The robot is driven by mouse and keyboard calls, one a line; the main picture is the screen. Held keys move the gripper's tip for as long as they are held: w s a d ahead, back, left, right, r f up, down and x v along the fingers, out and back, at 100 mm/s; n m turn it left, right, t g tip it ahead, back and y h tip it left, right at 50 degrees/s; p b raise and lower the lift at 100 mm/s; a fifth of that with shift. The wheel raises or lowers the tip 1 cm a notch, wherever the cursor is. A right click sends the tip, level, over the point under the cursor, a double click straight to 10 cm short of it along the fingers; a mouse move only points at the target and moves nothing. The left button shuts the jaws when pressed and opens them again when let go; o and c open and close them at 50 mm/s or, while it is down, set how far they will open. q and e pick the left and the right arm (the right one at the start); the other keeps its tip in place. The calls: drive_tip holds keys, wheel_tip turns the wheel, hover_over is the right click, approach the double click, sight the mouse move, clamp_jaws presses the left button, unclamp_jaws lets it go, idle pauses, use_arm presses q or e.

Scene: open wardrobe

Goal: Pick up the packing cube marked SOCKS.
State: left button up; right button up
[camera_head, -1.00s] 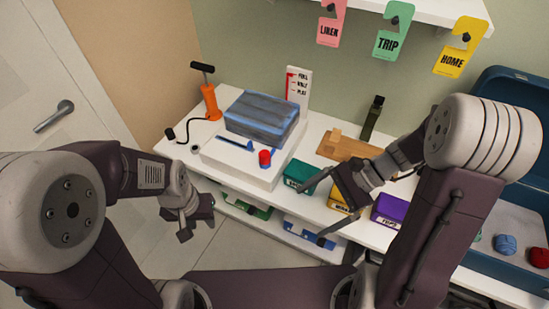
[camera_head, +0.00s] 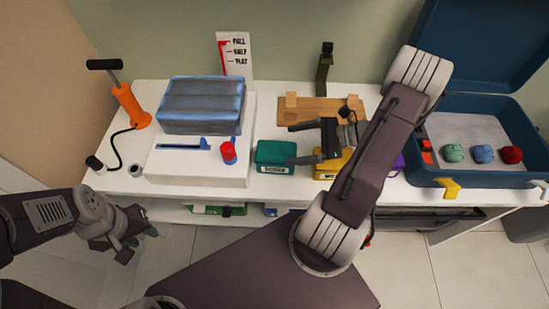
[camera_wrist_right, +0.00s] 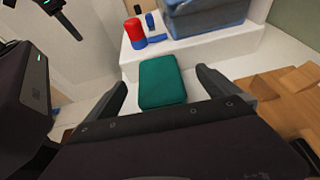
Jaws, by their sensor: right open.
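A teal packing cube (camera_head: 275,153) lies on the white counter; its white front label is too small to read surely. A yellow cube (camera_head: 324,168) is right of it, partly covered by my right gripper. A purple cube (camera_head: 398,165) is mostly behind my right arm. My right gripper (camera_head: 297,144) is open and empty, its fingers pointing left toward the teal cube. In the right wrist view the teal cube (camera_wrist_right: 162,80) is ahead, between the finger lines, seemingly not touched. My left gripper (camera_head: 138,238) is open and empty, off the counter's front left.
Left on the counter stand a white block (camera_head: 195,168) with a blue-grey bundle (camera_head: 200,105) and an orange pump (camera_head: 131,105). A wooden board (camera_head: 300,112) lies behind my right gripper. An open blue suitcase (camera_head: 470,180) is at right. Floor in front is free.

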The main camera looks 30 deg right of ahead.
sight(268, 150)
drive_tip(key=x, duration=0.5)
drive_tip(key=b+x, duration=0.1)
drive_tip(key=x, duration=0.1)
drive_tip(key=shift+a+f, duration=0.2)
drive_tip(key=shift+a, duration=0.15)
drive_tip(key=shift+w+a, duration=0.15)
drive_tip(key=shift+a, duration=0.1)
drive_tip(key=c, duration=1.6)
drive_tip(key=shift+r, duration=0.1)
